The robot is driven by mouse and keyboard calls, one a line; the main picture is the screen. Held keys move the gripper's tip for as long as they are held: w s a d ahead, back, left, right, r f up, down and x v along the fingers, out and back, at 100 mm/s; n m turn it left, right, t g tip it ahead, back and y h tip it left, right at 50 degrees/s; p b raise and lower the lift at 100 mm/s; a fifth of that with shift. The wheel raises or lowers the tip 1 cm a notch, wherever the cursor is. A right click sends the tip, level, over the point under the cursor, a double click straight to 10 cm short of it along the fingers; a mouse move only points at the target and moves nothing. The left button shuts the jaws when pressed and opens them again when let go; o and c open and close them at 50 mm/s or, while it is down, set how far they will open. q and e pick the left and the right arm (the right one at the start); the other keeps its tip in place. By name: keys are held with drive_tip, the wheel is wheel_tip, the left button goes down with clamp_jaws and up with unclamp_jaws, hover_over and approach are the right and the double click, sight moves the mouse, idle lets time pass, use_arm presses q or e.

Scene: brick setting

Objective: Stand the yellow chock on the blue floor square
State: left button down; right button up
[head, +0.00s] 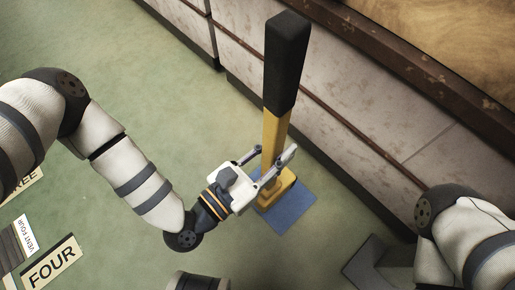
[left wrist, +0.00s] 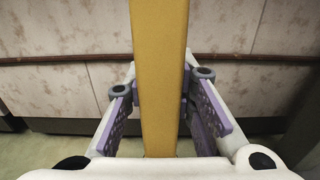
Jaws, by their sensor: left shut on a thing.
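The yellow chock (head: 275,140) is a tall yellow post with a long black top and a wider yellow foot. It stands about upright in the head view, its foot over the blue floor square (head: 296,212). I cannot tell whether the foot touches the square. My left gripper (head: 273,168) is shut on the post above the foot. In the left wrist view the yellow post (left wrist: 160,75) runs between the finger pads of my left gripper (left wrist: 162,95).
A stained pale cabinet front (head: 345,110) with a dark rail stands close behind the chock. A sign reading FOUR (head: 52,262) and other signs lie at the lower left. The green floor (head: 190,120) is clear left of the chock.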

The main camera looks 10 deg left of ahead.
use_arm(q)
drive_tip(key=shift+w+d+f+b, duration=0.3)
drive_tip(key=shift+f+b, duration=0.1)
drive_tip(key=shift+f, duration=0.5)
drive_tip(key=shift+w+d+f+b, duration=0.3)
drive_tip(key=shift+f+b, duration=0.1)
drive_tip(key=shift+f, duration=0.45)
drive_tip(key=shift+w+d+f+b, duration=0.3)
drive_tip(key=shift+f+b, duration=0.1)
drive_tip(key=shift+f, duration=0.5)
drive_tip(key=shift+f, duration=0.2)
drive_tip(key=c, duration=1.3)
unclamp_jaws()
drive_tip(key=shift+s, duration=0.15)
drive_tip(key=shift+c, duration=0.2)
drive_tip(key=shift+f, duration=0.1)
drive_tip(key=p+v, duration=0.2)
drive_tip(key=v, duration=1)
